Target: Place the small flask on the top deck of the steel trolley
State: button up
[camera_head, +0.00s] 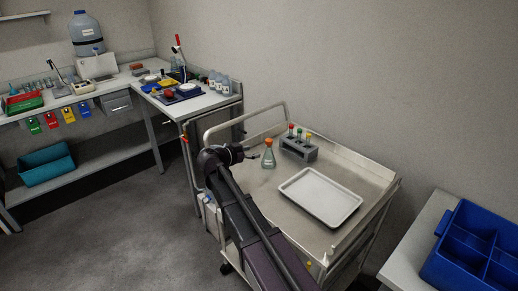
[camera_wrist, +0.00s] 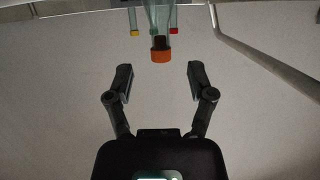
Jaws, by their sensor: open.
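The small flask (camera_head: 268,158) is conical, with greenish contents and an orange cap. It stands upright on the top deck of the steel trolley (camera_head: 352,168), left of the tube rack. In the wrist view, which looks upside down, its orange cap (camera_wrist: 161,56) is centred just beyond my fingertips. My gripper (camera_head: 252,154) is immediately left of the flask in the head view. In the wrist view my gripper (camera_wrist: 160,80) is open, with nothing between its fingers.
A grey rack (camera_head: 298,151) with several capped tubes stands behind the flask. A white tray (camera_head: 320,196) lies on the deck in front. The trolley's handle rail (camera_head: 245,112) rises at its left end. A blue divided bin (camera_head: 474,245) is at right; a cluttered bench (camera_head: 190,105) is behind.

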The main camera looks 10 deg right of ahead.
jog(key=shift+v, duration=1.25)
jog(key=shift+s, duration=0.1)
